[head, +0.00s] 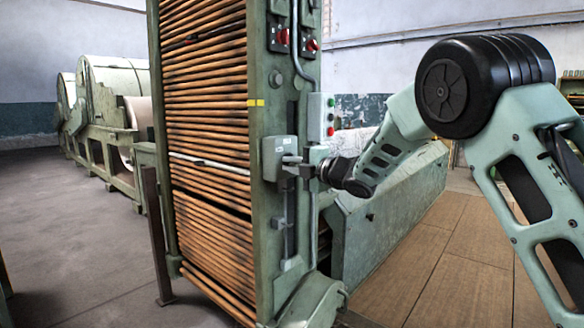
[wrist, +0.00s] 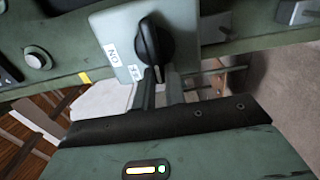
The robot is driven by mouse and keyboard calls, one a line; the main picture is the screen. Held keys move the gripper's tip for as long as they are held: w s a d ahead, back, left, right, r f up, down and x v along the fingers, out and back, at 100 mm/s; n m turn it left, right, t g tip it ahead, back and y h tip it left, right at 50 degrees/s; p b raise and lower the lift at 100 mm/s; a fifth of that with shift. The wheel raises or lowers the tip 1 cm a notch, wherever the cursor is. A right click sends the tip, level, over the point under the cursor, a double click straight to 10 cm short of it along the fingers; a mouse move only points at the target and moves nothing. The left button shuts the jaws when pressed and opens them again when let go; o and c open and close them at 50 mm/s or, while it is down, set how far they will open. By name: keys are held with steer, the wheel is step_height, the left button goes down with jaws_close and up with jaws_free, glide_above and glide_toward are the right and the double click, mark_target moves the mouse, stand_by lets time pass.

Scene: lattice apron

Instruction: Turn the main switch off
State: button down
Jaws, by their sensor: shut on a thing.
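The main switch is a black rotary knob (wrist: 152,43) on a pale grey box (wrist: 118,25), labelled ON with a second label partly covered by a finger, in the wrist view. In the head view the grey switch box (head: 272,160) is on the front of the green machine post. My gripper (wrist: 162,80) is at the box with its two fingers close together on the lower end of the knob. In the head view my gripper (head: 298,166) reaches it from the right.
The green machine frame (head: 262,230) holds a tall stack of wooden slats. Red rotary knobs (head: 283,37) are above the box, and a strip of coloured buttons (head: 329,115) is to its right. A low green trough (head: 390,220) lies behind my forearm. Wooden floor (head: 455,260) is clear at right.

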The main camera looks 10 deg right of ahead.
steer(key=shift+d, duration=0.1)
steer(key=c, duration=1.5)
jaws_free()
steer(key=shift+w, duration=0.1)
steer(key=shift+o, duration=0.2)
steer(key=p+v, duration=0.2)
steer(key=v, duration=1.5)
steer(key=shift+s, duration=0.2)
